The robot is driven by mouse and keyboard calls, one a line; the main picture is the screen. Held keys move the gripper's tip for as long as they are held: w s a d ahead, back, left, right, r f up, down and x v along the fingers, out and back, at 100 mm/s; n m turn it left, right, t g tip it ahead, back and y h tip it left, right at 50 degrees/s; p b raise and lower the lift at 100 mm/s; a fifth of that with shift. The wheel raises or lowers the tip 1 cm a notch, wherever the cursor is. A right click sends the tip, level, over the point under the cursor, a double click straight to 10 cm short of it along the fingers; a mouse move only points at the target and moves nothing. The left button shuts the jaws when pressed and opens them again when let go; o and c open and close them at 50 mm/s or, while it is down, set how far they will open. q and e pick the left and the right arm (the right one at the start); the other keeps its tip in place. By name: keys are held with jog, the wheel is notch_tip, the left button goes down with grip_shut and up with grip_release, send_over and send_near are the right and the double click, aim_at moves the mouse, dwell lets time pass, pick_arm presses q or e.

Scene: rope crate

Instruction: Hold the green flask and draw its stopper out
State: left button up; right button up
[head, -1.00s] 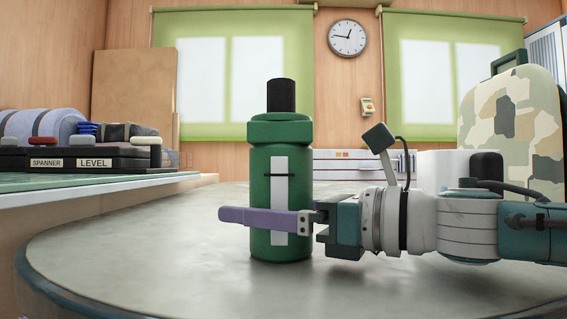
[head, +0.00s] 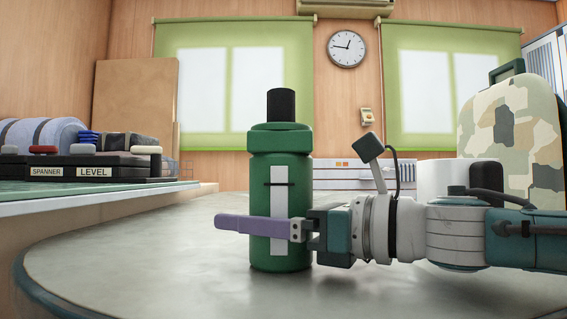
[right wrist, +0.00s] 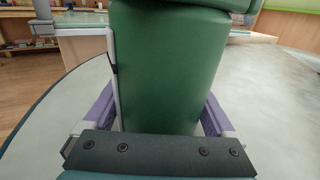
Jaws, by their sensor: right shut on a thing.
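The green flask (head: 296,190) stands upright on the round grey table, with a white strip and a black mark on its front. Its black stopper (head: 281,105) sits in the top. My right gripper (head: 262,228) comes in from the right and is shut around the lower body of the flask, one purple finger across its front. In the right wrist view the flask (right wrist: 170,65) fills the space between the two purple fingers; its stopper is out of that view. My left gripper is in neither view.
The round table (head: 140,255) is mostly clear left of the flask. A raised surface at left holds a black rack labelled SPANNER and LEVEL (head: 95,171). A camouflage backpack (head: 510,125) and a white cylinder (head: 444,178) stand behind my right arm.

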jog(key=c, duration=0.4)
jog(key=shift+f, duration=0.1)
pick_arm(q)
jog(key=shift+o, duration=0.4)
